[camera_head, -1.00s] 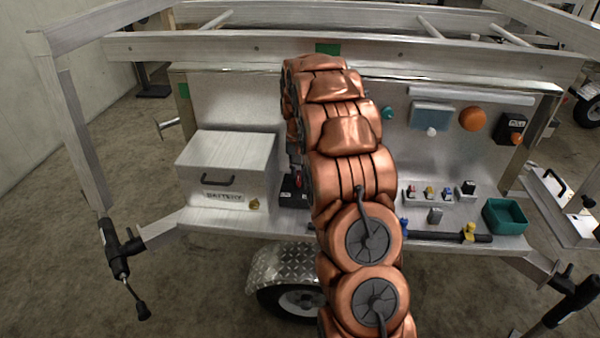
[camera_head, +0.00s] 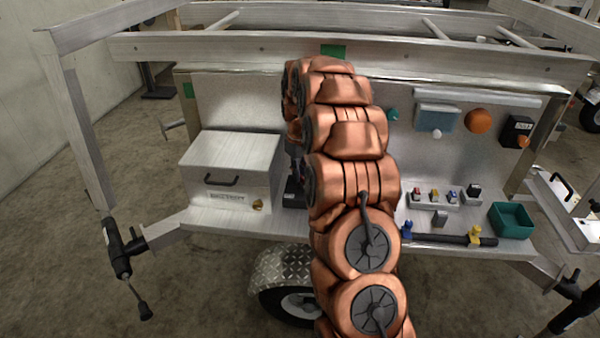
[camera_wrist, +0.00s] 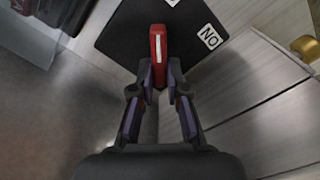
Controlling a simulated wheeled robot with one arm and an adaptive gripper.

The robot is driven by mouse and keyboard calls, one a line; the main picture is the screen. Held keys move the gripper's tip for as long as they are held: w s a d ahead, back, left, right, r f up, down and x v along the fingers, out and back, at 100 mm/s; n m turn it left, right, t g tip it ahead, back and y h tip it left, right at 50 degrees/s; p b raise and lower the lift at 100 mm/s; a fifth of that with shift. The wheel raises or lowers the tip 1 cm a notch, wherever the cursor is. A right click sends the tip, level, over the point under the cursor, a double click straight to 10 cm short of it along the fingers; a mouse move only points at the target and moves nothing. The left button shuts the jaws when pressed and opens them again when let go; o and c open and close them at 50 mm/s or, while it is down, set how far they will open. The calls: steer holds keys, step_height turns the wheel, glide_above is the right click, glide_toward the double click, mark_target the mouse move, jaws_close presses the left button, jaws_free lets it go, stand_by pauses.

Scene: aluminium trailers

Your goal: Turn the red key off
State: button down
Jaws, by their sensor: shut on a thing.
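The red key (camera_wrist: 158,45) shows in the wrist view as a narrow red handle with a pale stripe. It stands on a black base plate (camera_wrist: 120,35) that has a white "ON" label (camera_wrist: 209,36). My gripper (camera_wrist: 160,80) has its two fingers closed on the near end of the key, one on each side. The key points roughly straight up in the wrist picture, with the label to its right. In the head view my copper-coloured arm hides the key and my gripper; only a dark part of the base (camera_head: 294,192) shows beside the arm.
The aluminium battery box (camera_head: 230,170) stands just left of the key. To the right are a row of small switches (camera_head: 445,194), a teal bin (camera_head: 511,221) and a dark bar with blue and yellow clips (camera_head: 450,238). An orange knob (camera_head: 478,121) is on the back panel.

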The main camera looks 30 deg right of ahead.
stand_by(0.4)
steer(key=c, duration=1.2)
jaws_free()
steer(key=shift+o, duration=0.2)
steer(key=shift+r, duration=0.1)
step_height(320, 180, up, 12)
